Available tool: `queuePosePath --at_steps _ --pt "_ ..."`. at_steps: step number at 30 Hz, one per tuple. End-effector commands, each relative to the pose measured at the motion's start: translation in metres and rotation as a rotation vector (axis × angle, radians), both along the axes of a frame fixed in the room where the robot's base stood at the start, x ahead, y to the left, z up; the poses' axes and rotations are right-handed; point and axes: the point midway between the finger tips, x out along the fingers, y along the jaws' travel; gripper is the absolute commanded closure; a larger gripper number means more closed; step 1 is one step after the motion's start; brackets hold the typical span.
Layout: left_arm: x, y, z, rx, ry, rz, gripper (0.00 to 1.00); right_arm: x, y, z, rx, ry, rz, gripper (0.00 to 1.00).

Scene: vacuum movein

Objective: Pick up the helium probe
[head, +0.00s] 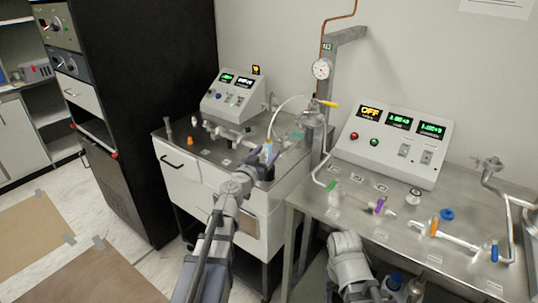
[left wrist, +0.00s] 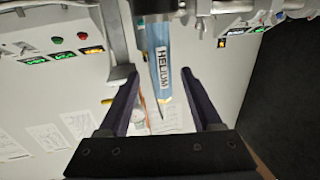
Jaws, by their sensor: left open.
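The helium probe (left wrist: 162,84) is a light blue pointed tool with a white HELIUM label. In the left wrist view it lies in the gap between the two fingers, tip toward the palm, with room seen on both sides. In the head view it shows small and pale blue (head: 268,150) above the left steel cart. My left gripper (head: 263,168) is at the probe; it shows open in the left wrist view (left wrist: 155,75). The fingers do not appear to touch the probe.
The left cart (head: 180,150) carries a control box (head: 230,97) and metal piping. A gauge (head: 321,69) hangs on a post behind the probe. The right bench (head: 345,215) holds a larger control box (head: 393,145), valves and tubing. A dark cabinet (head: 140,100) stands left.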

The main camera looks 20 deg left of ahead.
Motion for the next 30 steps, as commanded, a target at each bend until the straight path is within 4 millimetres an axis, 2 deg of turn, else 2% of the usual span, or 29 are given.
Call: queuePosePath --at_steps 7,16,23,24,30 --pt "0.01 -0.001 0.001 0.0 0.0 0.0 0.34 0.0 0.0 0.001 0.0 0.0 0.0 0.5" --pt "0.052 -0.005 0.002 0.0 0.0 0.0 0.34 0.0 0.0 0.003 0.0 0.0 0.0 0.5" --pt "0.053 -0.006 0.002 0.0 0.0 0.0 0.34 0.0 0.0 0.003 0.0 0.0 0.0 0.5" --pt "0.053 -0.006 0.002 0.0 0.0 0.0 0.35 0.0 0.0 0.003 0.0 0.0 0.0 0.5" --pt "0.053 -0.006 0.002 0.0 0.0 0.001 0.58 0.0 0.0 0.003 0.0 0.0 0.0 0.5"
